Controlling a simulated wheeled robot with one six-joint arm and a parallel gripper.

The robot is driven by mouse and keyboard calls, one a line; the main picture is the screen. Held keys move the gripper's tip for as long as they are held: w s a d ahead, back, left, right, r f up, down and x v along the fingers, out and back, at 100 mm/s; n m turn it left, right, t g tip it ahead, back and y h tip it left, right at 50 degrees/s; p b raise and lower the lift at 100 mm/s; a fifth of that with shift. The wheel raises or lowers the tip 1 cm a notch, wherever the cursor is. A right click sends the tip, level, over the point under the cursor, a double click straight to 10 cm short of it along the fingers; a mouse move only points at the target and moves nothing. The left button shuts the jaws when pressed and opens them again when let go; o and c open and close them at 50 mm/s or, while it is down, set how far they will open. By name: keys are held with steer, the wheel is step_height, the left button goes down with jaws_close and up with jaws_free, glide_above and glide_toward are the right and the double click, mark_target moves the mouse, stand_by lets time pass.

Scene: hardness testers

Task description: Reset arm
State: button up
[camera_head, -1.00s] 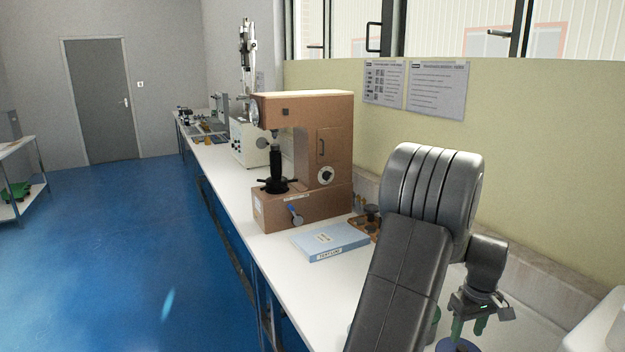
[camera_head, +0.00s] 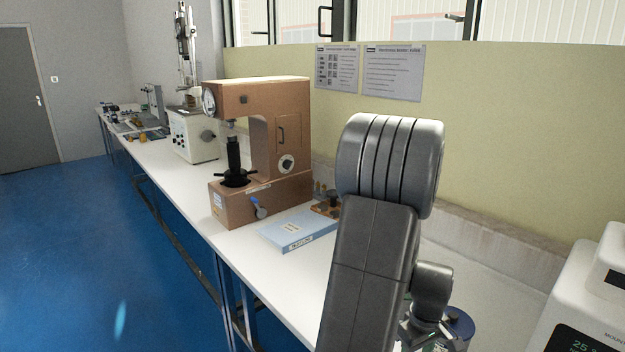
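My arm rises in the right half of the view, in front of the bench, with its dark grey elbow on top. My gripper (camera_head: 425,335) hangs low behind the forearm, near the bottom edge. It is mostly hidden by my own arm, so its fingers and anything between them cannot be made out. A dark blue round object (camera_head: 460,322) shows just right of the gripper; I cannot tell whether they touch.
A brown hardness tester (camera_head: 262,150) stands on the white bench (camera_head: 165,172), with a blue book (camera_head: 296,230) and a brown block with small parts (camera_head: 326,204) nearby. A white device with a display (camera_head: 585,300) is at lower right. Blue floor (camera_head: 70,250) is clear at left.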

steer(key=shift+d+f, duration=0.1)
steer(key=shift+f, duration=2.45)
steer(key=shift+r, duration=0.1)
